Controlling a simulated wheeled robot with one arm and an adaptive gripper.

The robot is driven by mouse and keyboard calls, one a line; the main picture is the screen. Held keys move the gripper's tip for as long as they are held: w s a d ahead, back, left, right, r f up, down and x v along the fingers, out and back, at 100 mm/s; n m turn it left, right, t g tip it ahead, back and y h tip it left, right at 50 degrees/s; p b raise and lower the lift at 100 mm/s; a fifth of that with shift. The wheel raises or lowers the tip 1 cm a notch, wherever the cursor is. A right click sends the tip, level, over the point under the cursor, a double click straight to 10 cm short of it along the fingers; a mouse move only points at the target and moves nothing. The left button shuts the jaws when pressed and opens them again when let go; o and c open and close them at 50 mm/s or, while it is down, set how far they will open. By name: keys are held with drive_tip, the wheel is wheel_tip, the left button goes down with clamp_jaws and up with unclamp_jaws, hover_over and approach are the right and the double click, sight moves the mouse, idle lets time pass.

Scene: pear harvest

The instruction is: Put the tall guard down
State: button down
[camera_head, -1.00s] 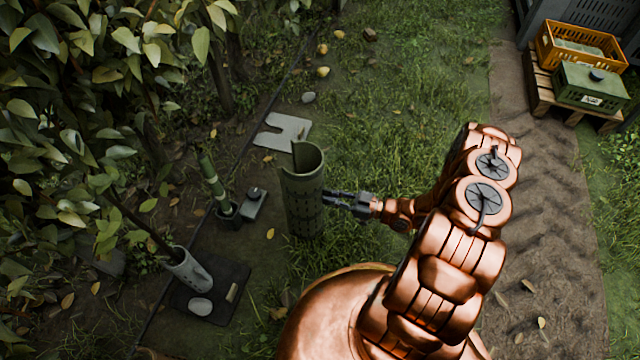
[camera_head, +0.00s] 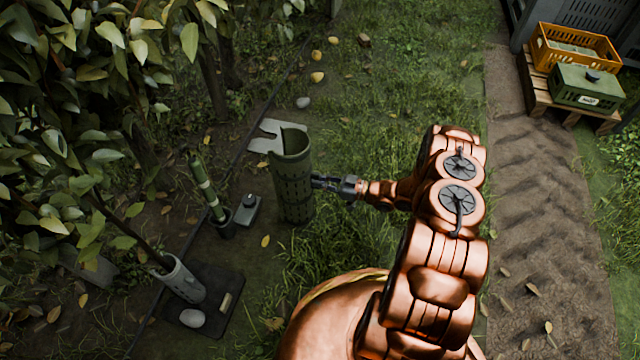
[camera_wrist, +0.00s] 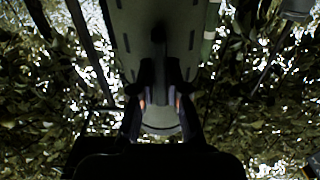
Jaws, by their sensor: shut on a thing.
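The tall guard (camera_head: 293,182) is a dark green, slotted, open-topped tube, upright in the head view just left of my gripper. My gripper (camera_head: 318,180) is shut on the near right side of its wall. In the wrist view the guard (camera_wrist: 160,22) fills the upper middle, and my gripper's fingers (camera_wrist: 160,85) close on it. I cannot tell whether the guard's base touches the ground. A grey notched plate (camera_head: 275,137) lies on the ground just behind the guard, which partly hides it.
Left of the guard are a small dark box (camera_head: 248,209) and a green stake (camera_head: 206,187) in a dark socket. A shorter grey guard (camera_head: 180,280) stands around a stem on a black mat (camera_head: 228,312). Crates (camera_head: 590,86) sit on a pallet at far right.

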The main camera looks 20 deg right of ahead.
drive_tip(key=shift+f, duration=0.15)
drive_tip(key=c, duration=1.2)
unclamp_jaws()
